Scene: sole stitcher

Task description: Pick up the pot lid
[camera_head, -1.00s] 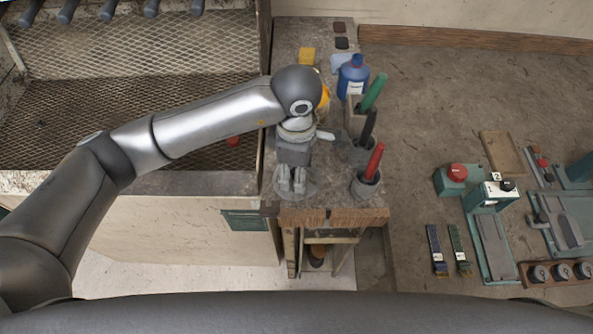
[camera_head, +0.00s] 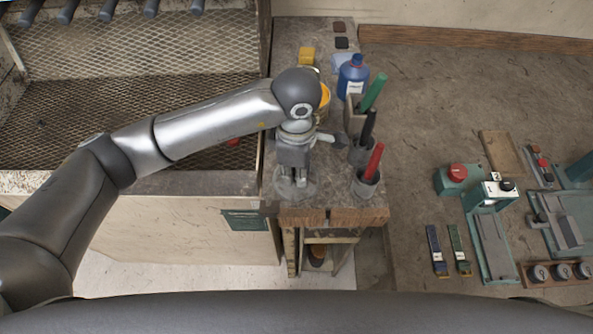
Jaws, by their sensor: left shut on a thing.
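The pot lid (camera_head: 308,188) is a round, grey, flat piece lying low at the front of the narrow grey bench top, and much of it is hidden by my fingers. My left gripper (camera_head: 297,181) points down over its middle and is shut on it. Whether the lid is clear of the bench top or still touches it, I cannot tell. A yellow pot (camera_head: 325,101) stands behind my left wrist, partly hidden by it. My right gripper is not in view.
Holders with a red-handled tool (camera_head: 374,161), a black one and a green one (camera_head: 373,92) stand close right of my gripper. A blue bottle (camera_head: 353,76) stands behind. A mesh-lined bay (camera_head: 140,40) lies left. Teal machines (camera_head: 494,240) stand on the right table.

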